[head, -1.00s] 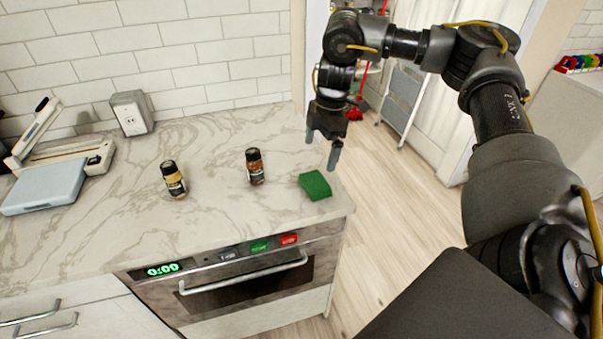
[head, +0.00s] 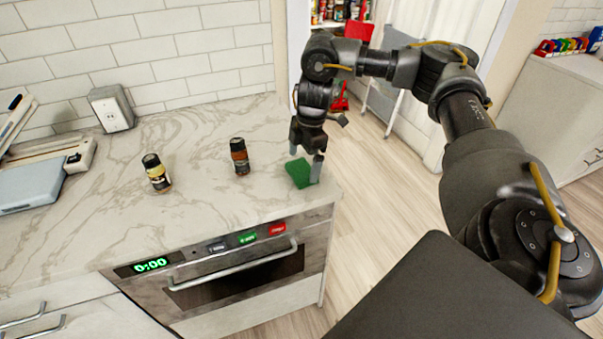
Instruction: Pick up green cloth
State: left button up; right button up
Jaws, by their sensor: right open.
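The green cloth (head: 298,175) lies as a small folded block on the marble counter, near its right end. My right gripper (head: 305,162) points down at the cloth with its fingers apart. One grey fingertip overlaps the cloth's right part in the head view, and the other shows at its upper left. Nothing is held between the fingers. I cannot tell whether the fingertips touch the cloth. My left gripper is not in view.
A dark-capped spice jar (head: 239,156) stands just left of the cloth, and a yellow-labelled jar (head: 156,172) farther left. The marble counter (head: 215,205) is clear in front of them. An oven (head: 235,275) is below. The counter's right edge is close to the cloth.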

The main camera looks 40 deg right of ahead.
notch_tip(320, 180, down, 2)
jog(key=shift+a+f, duration=0.15)
jog(key=shift+f, duration=0.1)
jog(key=c, duration=0.8)
jog(key=shift+r, duration=0.15)
jog(key=shift+r, duration=0.2)
notch_tip(320, 180, up, 2)
jog(key=shift+w+r, duration=0.1)
jog(key=shift+r, duration=0.1)
jog(key=s+a+r, duration=0.1)
jog(key=r, duration=0.1)
jog(key=s+a+r, duration=0.1)
jog(key=r, duration=0.1)
jog(key=s+a+r+p, duration=0.1)
jog(key=shift+s+r, duration=0.25)
jog(key=shift+r, duration=0.15)
jog(key=s+a+r, duration=0.1)
jog(key=s+a, duration=0.1)
jog(key=s+a+r+b, duration=0.1)
jog(key=s+a+r, duration=0.1)
jog(key=s, duration=0.1)
jog(key=s+a+r, duration=0.1)
jog(key=s+a, duration=0.1)
jog(key=shift+s+r, duration=0.15)
jog(key=shift+s, duration=0.1)
